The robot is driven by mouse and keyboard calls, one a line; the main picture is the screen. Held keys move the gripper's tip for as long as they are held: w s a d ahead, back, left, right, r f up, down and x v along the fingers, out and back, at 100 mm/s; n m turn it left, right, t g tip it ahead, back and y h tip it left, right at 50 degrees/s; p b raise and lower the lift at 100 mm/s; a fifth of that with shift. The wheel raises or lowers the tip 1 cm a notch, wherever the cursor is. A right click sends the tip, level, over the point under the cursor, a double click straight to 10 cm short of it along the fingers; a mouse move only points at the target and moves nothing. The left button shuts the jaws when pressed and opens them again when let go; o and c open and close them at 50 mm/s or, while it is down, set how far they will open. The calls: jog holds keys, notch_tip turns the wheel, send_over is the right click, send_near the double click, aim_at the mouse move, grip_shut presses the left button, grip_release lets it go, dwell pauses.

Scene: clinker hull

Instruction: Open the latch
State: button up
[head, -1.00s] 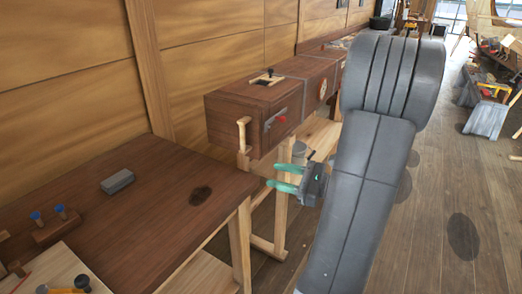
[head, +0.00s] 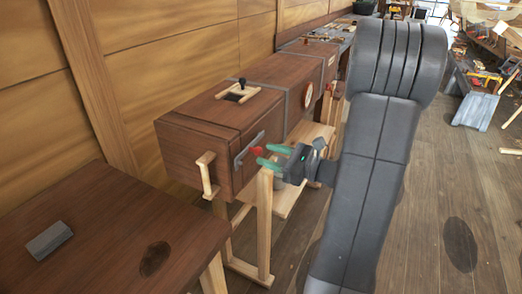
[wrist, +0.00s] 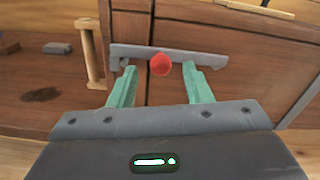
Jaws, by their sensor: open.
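The latch is a grey metal bar (wrist: 188,54) with a red round knob (wrist: 160,64), on the front of a brown wooden chest. My gripper (head: 268,156) has green fingers, parted, close to the knob. In the wrist view my gripper (wrist: 155,84) is open, with one finger on either side of the knob and a little below it. The fingers appear empty; I cannot tell whether they touch the latch.
A wooden handle (head: 207,174) stands out from the chest (head: 190,148) left of the latch. A dark wooden table (head: 105,235) with a grey block (head: 48,240) is at the left. A pale wooden stand (head: 264,225) is below.

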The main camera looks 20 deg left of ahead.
aim_at(261, 150)
jog(key=shift+w+a, duration=0.2)
jog(key=shift+a, duration=1.5)
grip_shut()
